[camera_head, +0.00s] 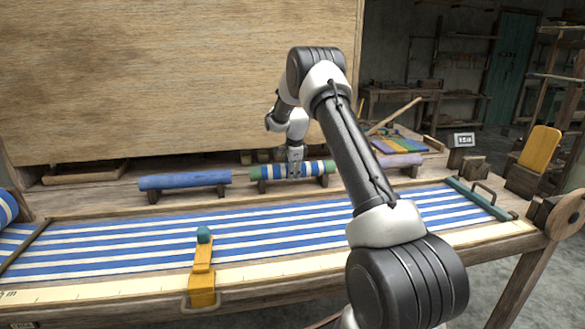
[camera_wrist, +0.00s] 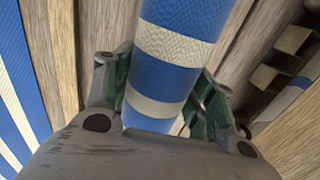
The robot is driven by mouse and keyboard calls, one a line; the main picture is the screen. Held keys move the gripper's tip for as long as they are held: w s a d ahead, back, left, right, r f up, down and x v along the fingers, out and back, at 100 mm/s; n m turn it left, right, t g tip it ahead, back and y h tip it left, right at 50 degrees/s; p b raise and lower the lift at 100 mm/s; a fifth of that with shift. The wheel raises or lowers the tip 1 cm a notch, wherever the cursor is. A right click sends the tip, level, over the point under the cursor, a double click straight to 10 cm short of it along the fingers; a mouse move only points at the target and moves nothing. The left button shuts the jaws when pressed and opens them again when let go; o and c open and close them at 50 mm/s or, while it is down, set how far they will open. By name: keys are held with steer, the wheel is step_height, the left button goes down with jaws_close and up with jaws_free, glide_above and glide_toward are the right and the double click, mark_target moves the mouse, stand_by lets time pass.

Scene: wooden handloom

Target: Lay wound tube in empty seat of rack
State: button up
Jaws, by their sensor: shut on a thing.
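The wound tube (camera_head: 273,171), with blue and white stripes and green ends, lies level at the middle of the rack. My gripper (camera_head: 294,173) comes down from above and is shut around the tube's middle. In the wrist view the striped tube (camera_wrist: 170,75) runs between the two green-padded fingers. Two wooden cradle blocks (camera_head: 257,187) of the middle seat show directly under the tube's ends. I cannot tell whether the tube touches them or is just above.
A plain blue tube (camera_head: 185,180) sits in the left seat and a purple one (camera_head: 401,161) in the right seat. Striped cloth (camera_head: 120,240) spans the loom in front. A yellow piece with a teal knob (camera_head: 203,265) stands at the front edge. A wooden panel (camera_head: 180,80) rises behind.

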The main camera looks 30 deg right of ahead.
steer(key=o, duration=1.4)
steer(key=v, duration=1.2)
steer(key=shift+s, duration=0.1)
